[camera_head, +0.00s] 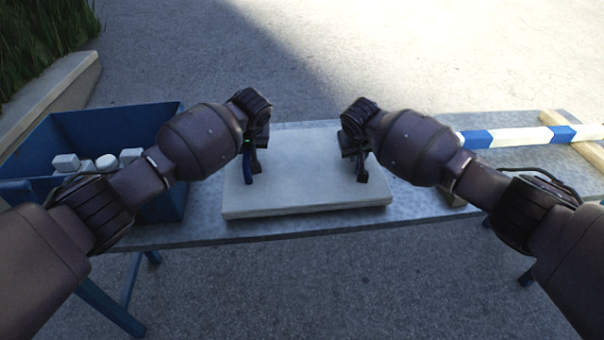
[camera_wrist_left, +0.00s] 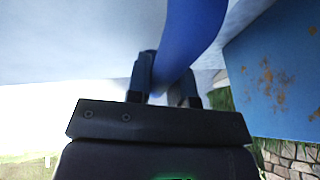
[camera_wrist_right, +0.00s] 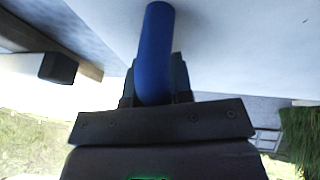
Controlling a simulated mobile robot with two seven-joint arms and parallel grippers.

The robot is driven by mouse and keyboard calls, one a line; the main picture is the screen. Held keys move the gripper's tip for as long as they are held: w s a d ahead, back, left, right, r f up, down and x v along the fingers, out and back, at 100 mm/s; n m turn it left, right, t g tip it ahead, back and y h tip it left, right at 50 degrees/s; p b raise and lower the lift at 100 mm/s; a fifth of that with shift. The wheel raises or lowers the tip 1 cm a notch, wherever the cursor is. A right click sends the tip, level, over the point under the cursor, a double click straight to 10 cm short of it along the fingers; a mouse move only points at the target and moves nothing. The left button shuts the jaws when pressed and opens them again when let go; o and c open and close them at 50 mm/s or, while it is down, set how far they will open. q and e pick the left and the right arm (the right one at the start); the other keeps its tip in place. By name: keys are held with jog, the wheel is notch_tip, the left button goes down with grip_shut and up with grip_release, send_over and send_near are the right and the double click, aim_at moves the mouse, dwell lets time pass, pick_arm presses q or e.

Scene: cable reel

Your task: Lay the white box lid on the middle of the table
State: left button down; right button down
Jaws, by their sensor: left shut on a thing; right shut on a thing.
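The white box lid (camera_head: 305,185) is a flat pale slab over the middle of the grey table (camera_head: 200,233). I cannot tell whether it touches the tabletop. My left gripper (camera_head: 250,165) is shut on a blue handle near the lid's left side; this left handle (camera_wrist_left: 195,35) shows between the fingers in the left wrist view. My right gripper (camera_head: 358,165) is shut on another blue handle near the lid's right side; this right handle (camera_wrist_right: 155,50) shows in the right wrist view. My grippers hide part of the lid's sides.
A blue crate (camera_head: 105,122) with several white pieces (camera_head: 65,162) stands at the table's left end, close to my left arm. A blue-and-white striped pole (camera_head: 510,137) lies at the right by wooden bars (camera_head: 565,125). The lid's front edge lies near the table's front edge.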

pick_arm(q)
jog(key=shift+a+f, duration=0.2)
jog(key=shift+f, duration=0.45)
pick_arm(e)
jog(key=shift+d+f, duration=0.15)
jog(key=shift+f, duration=0.45)
pick_arm(q)
jog(key=c, duration=1.4)
grip_release()
jog(key=shift+f, duration=0.1)
pick_arm(e)
jog(key=c, duration=1.4)
grip_release()
jog(key=shift+f, duration=0.1)
pick_arm(q)
jog(key=o, duration=0.4)
pick_arm(e)
jog(key=o, duration=0.4)
pick_arm(q)
jog(key=shift+d, duration=0.1)
jog(key=shift+d, duration=0.1)
jog(key=v, duration=1.2)
pick_arm(e)
jog(key=v, duration=1.2)
